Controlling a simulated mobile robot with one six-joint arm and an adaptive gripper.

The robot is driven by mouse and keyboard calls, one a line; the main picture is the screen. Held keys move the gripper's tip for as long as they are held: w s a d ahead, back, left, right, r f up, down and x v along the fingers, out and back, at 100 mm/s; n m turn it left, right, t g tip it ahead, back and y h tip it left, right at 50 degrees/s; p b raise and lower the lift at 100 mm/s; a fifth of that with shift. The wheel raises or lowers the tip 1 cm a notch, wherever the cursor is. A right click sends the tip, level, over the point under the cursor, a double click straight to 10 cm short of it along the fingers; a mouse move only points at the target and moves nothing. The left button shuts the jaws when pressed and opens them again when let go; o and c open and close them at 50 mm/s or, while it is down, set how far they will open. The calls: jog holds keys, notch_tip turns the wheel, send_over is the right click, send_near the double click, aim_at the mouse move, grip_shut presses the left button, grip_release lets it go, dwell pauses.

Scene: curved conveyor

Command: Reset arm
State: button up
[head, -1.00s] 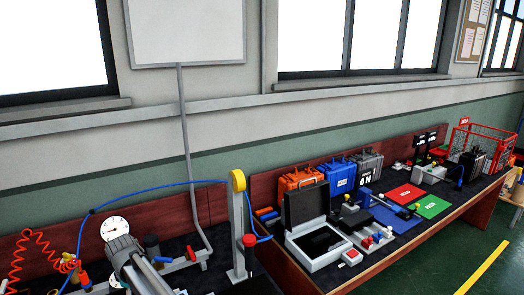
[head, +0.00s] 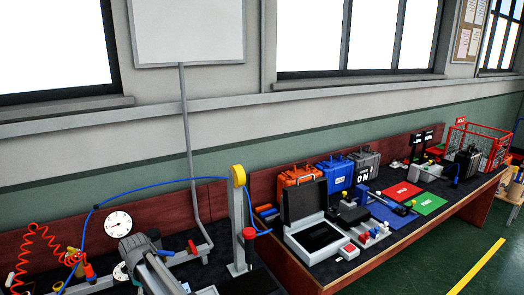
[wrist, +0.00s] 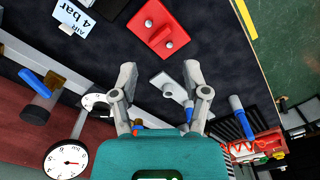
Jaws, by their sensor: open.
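My gripper (wrist: 159,78) shows in the wrist view with its two grey fingers spread apart and nothing between them. The teal gripper body fills the bottom middle of that view. A grey plate with a bolt (wrist: 168,86) lies on the dark bench beyond the gap between the fingers, and a red plate with two bolts (wrist: 156,30) lies past it. In the head view my grey arm is at the lower left, over the near bench; its gripper cannot be made out there.
A pressure gauge (head: 118,225), a red coiled hose (head: 38,255) and a post with a yellow top (head: 238,190) stand around the arm. An open case (head: 310,235) and coloured mats (head: 402,190) are on the right bench. A blue-handled valve (wrist: 38,85) lies left of the fingers.

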jog(key=w+d+f+m+b, duration=0.15)
jog(key=d+m, duration=0.25)
jog(key=d, duration=1.1)
jog(key=w+d+f+m+b, duration=0.15)
jog(key=d+m, duration=0.25)
jog(key=d, duration=1)
jog(key=s+d+f+m+b, duration=0.2)
jog(key=s+d+m, duration=0.2)
jog(key=d, duration=0.8)
jog(key=s+d+f+m+b, duration=0.2)
jog(key=s+d+m, duration=0.2)
jog(key=d, duration=0.8)
jog(key=shift+s+d, duration=0.2)
jog(key=shift+s, duration=0.4)
jog(key=shift+s+f, duration=0.1)
jog(key=shift+f, duration=0.05)
